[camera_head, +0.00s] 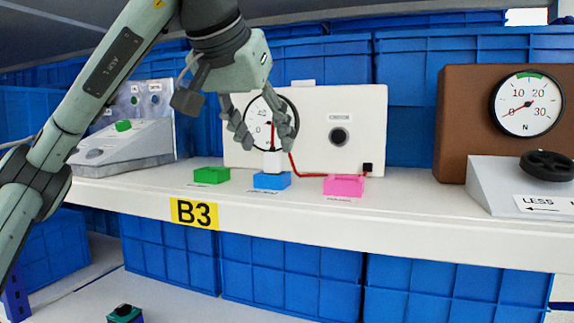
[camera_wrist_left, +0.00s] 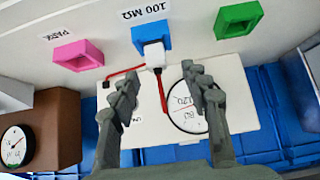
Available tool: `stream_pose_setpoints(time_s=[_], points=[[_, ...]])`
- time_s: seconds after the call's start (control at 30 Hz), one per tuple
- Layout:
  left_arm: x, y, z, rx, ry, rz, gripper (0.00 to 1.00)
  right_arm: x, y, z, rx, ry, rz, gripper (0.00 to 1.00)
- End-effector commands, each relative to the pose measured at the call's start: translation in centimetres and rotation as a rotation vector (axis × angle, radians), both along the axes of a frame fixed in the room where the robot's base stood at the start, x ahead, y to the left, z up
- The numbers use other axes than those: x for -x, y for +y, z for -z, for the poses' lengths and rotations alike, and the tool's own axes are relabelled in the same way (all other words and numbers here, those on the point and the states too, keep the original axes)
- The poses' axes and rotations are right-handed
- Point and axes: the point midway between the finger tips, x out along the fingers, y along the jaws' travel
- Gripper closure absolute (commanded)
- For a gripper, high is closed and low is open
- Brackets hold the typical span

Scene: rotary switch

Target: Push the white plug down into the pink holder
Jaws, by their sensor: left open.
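The white plug (camera_head: 268,158) sits upright in the blue holder (camera_head: 272,181) on the shelf, with a red cable running from it. In the left wrist view the plug (camera_wrist_left: 154,54) shows at the blue holder (camera_wrist_left: 150,36). The pink holder (camera_head: 344,186) stands to the right and looks empty; it also shows in the left wrist view (camera_wrist_left: 78,56). My left gripper (camera_head: 262,140) is open above the plug, with its fingers on either side and apart from it. In the left wrist view its fingertips (camera_wrist_left: 158,78) point toward the plug. My right gripper is not in view.
A green holder (camera_head: 212,175) stands left of the blue one. A white panel with a dial (camera_head: 362,110) stands close behind the holders. A brown gauge box (camera_head: 462,115) stands at right, a grey console (camera_head: 125,145) at left. The shelf's front edge (camera_head: 390,232) is clear.

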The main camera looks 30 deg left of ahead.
Motion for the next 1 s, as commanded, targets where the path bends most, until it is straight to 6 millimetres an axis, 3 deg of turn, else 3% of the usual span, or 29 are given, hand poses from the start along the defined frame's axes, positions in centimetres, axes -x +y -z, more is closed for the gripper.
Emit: stream_pose_setpoints(time_s=[0.1,0.27,0.6,0.9,1.0], points=[[-0.4,0.1,0.7,-0.002,0.001,-0.001,0.53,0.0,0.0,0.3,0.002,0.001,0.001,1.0],[-1.7,0.4,2.0,-0.001,0.002,-0.001,0.53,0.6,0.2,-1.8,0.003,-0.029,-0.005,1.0],[-5.0,1.0,5.0,0.0,0.002,-0.004,0.53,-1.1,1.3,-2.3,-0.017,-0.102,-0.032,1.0],[-5.5,1.1,5.4,-0.001,0.0,-0.002,0.53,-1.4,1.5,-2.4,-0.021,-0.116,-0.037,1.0],[-5.5,1.0,5.4,-0.001,0.0,-0.002,0.63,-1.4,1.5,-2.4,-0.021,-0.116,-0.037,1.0]])
